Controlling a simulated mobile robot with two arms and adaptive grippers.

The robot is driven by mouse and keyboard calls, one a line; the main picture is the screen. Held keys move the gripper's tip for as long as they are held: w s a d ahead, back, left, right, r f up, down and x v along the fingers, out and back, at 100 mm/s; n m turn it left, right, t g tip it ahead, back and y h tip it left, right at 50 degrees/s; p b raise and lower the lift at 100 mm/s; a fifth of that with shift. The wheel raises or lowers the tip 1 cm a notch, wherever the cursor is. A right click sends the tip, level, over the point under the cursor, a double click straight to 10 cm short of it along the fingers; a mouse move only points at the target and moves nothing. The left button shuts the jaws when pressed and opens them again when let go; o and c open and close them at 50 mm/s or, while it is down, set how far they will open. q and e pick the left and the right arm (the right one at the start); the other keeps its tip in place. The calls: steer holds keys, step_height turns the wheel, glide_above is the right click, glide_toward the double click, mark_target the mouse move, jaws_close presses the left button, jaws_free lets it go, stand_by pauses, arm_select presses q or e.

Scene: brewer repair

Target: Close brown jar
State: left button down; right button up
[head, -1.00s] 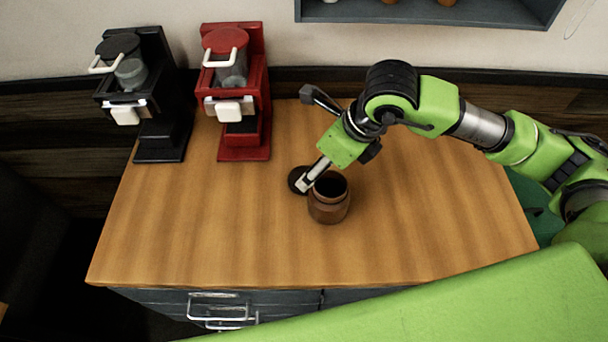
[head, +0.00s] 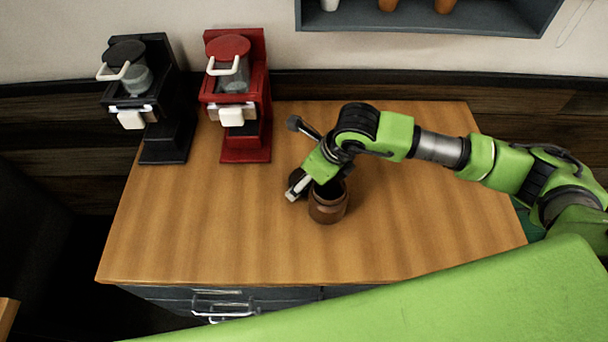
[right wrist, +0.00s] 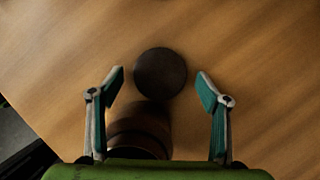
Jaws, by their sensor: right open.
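The brown jar (head: 328,209) stands upright on the wooden counter with its mouth partly covered by my arm in the head view. It also shows in the right wrist view (right wrist: 138,136), where my gripper body hides part of it. A dark round lid (right wrist: 160,73) is beside the jar; in the head view it is mostly hidden behind my fingers. I cannot tell whether lid and jar touch. My right gripper (right wrist: 160,76) is open, its fingers on either side of the lid with gaps between. My left gripper is not in view.
A red brewer (head: 236,95) and a black brewer (head: 150,100) stand at the counter's back left. A grey shelf (head: 480,18) with cups hangs on the wall. The counter (head: 210,235) is bare left and in front of the jar. Drawer handles (head: 222,308) show below its front edge.

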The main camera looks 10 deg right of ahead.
steer(key=shift+f, duration=0.15)
steer(key=c, duration=1)
steer(key=shift+r+b, duration=1.5)
steer(key=shift+r, duration=3.6)
